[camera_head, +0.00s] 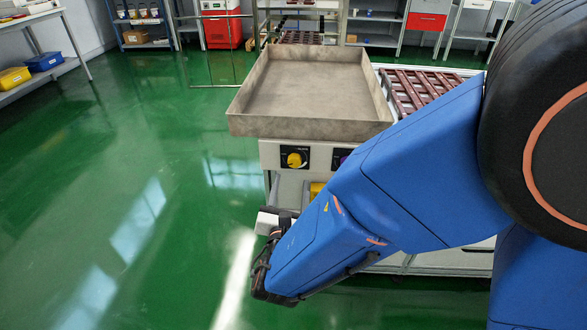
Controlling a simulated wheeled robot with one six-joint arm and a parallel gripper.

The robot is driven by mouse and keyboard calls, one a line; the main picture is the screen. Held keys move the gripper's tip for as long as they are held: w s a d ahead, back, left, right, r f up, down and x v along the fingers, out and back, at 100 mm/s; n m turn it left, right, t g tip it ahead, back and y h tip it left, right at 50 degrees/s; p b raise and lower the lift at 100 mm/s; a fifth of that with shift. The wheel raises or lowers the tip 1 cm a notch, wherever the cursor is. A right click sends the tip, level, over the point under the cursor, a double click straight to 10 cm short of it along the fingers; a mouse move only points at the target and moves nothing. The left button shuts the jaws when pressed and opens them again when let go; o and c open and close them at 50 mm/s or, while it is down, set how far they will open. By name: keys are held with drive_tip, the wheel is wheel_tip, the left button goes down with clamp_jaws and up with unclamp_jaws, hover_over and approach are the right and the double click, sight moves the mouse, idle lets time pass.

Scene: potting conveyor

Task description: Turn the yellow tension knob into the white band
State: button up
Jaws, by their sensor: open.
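The yellow tension knob (294,160) sits on a small black plate on the pale front panel (268,155) below the tray. Small light marks show around the knob, but I cannot make out the white band or the pointer's exact setting. My gripper (272,219) is at the end of the blue arm, below and a little left of the knob, apart from it. It shows as a dark and white end piece; its fingertips are not clear. It is open, and I see nothing held in it.
A purple knob (339,158) is right of the yellow one, partly covered by my arm. A large grey tray (310,123) overhangs the panel. A dark red slatted rack (420,86) lies right of it. Green floor (130,150) is clear on the left.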

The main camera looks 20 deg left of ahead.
sight(294, 164)
drive_tip(key=x, duration=0.7)
drive_tip(key=shift+w, duration=0.3)
drive_tip(key=c, duration=1.1)
